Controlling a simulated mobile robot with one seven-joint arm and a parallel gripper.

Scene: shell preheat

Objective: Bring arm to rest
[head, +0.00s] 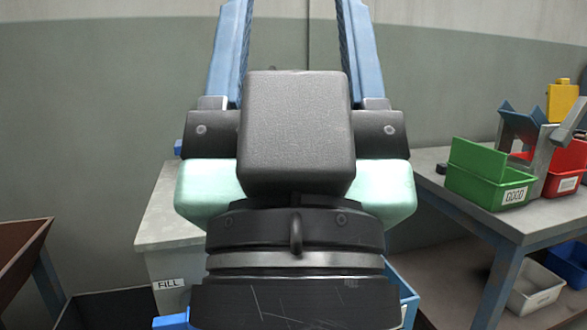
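My gripper (295,25) fills the middle of the head view, close to the camera, pointing up and away. Its two blue fingers stand wide apart, with only the grey-green wall (130,90) showing between them. The fingertips run out of the top of the picture, so I cannot see their ends. Nothing shows held between the visible parts of the fingers. My gripper's body and wrist hide what lies directly behind them.
A grey-topped unit labelled FILL (160,232) stands behind my wrist at left. A brown-red tray (22,258) is at far left. At right, a grey table (470,212) bears a green GOOD bin (478,187) and a red bin (567,178). A white bin (535,293) sits below.

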